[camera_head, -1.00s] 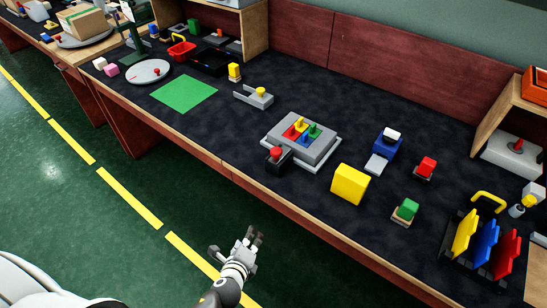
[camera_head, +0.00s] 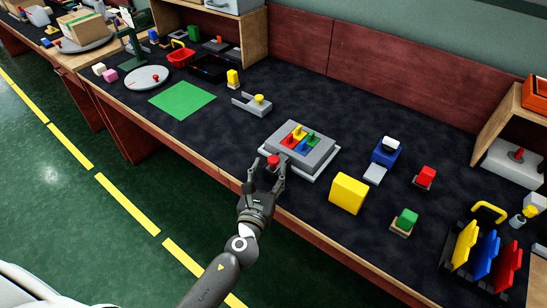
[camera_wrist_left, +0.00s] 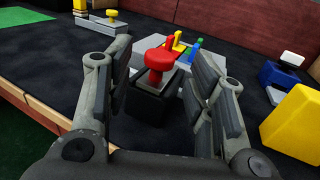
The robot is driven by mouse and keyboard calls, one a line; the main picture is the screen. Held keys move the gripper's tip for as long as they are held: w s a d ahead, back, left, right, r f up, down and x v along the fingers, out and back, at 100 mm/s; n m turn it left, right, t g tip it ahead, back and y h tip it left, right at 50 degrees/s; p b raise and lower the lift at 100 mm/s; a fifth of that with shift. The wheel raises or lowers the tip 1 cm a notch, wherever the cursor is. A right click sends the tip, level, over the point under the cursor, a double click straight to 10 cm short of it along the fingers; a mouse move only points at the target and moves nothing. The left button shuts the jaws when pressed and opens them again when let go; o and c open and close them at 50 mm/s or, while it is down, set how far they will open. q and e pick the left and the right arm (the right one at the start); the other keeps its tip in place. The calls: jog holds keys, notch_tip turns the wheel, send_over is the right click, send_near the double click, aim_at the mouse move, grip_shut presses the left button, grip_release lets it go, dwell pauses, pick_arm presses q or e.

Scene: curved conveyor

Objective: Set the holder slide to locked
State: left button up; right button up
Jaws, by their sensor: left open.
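A grey holder block (camera_head: 316,159) with red, yellow, blue and green parts on top sits on the dark bench. At its front-left corner is a black slide block with a red knob (camera_head: 273,160); which end of its travel it is at I cannot tell. My left gripper (camera_head: 266,173) is open at the bench's front edge, with its fingers around the red knob's block. In the left wrist view the red knob (camera_wrist_left: 161,62) stands between the two spread fingers (camera_wrist_left: 165,85), apart from both. My right gripper is not in view.
A yellow block (camera_head: 348,193) stands right of the holder, with a blue device (camera_head: 385,154) behind it. A grey bracket with a yellow knob (camera_head: 258,99) lies behind left. The bench left of the gripper is clear.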

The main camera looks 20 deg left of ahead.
aim_at(272, 164)
pick_arm(q)
jog(key=shift+w+a, duration=0.1)
jog(key=shift+w, duration=2.4)
jog(key=shift+c, duration=0.3)
grip_shut()
